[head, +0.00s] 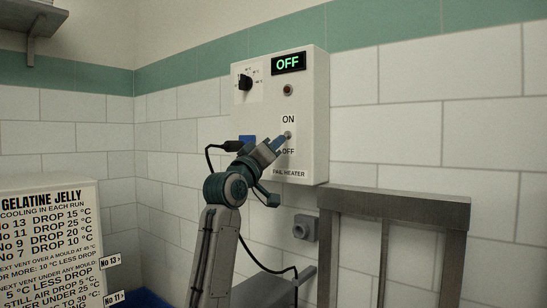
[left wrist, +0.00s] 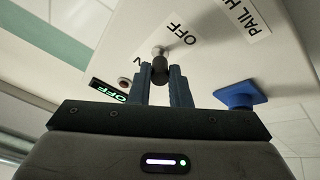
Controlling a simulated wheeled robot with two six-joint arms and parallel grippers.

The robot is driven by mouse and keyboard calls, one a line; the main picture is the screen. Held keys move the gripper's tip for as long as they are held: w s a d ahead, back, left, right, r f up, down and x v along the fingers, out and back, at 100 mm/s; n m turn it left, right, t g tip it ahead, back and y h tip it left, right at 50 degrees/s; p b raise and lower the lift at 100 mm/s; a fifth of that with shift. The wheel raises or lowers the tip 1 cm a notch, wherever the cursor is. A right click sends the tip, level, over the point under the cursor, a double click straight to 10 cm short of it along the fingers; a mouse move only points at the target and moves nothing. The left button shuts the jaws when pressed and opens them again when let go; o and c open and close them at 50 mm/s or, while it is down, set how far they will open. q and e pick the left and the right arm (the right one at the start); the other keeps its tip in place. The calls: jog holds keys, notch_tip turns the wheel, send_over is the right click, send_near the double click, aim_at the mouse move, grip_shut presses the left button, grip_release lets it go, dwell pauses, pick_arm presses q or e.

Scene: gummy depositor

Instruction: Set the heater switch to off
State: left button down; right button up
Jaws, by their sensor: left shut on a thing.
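The white pail heater box (head: 308,115) is on the tiled wall in the head view. Its display (head: 288,63) reads OFF in green. The heater switch (head: 288,134) is a small toggle between the ON label above and the OFF label below. My left gripper (head: 280,143) is at the switch. In the left wrist view, the fingers of my left gripper (left wrist: 160,75) are shut on the dark lever of the switch (left wrist: 159,67), in front of its metal collar. The fingers hide part of the lever, so its tilt is hard to tell. My right gripper is out of view.
A black dial (head: 245,82) and a dark lamp (head: 287,90) are on the box above the switch. A blue part (left wrist: 240,94) juts from the box beside the fingers. A grey metal frame (head: 395,205) stands at lower right, a sign board (head: 48,240) at lower left.

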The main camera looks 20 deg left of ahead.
pick_arm(q)
jog(key=shift+w+f+t+b, duration=0.15)
jog(key=shift+f+t+b, duration=0.25)
jog(key=shift+b, duration=0.15)
jog(key=c, duration=1.3)
grip_release()
jog(key=shift+c, duration=0.2)
jog(key=b+v, duration=0.4)
jog(key=v, duration=0.6)
jog(key=shift+s+f, duration=0.2)
jog(key=shift+s, duration=0.15)
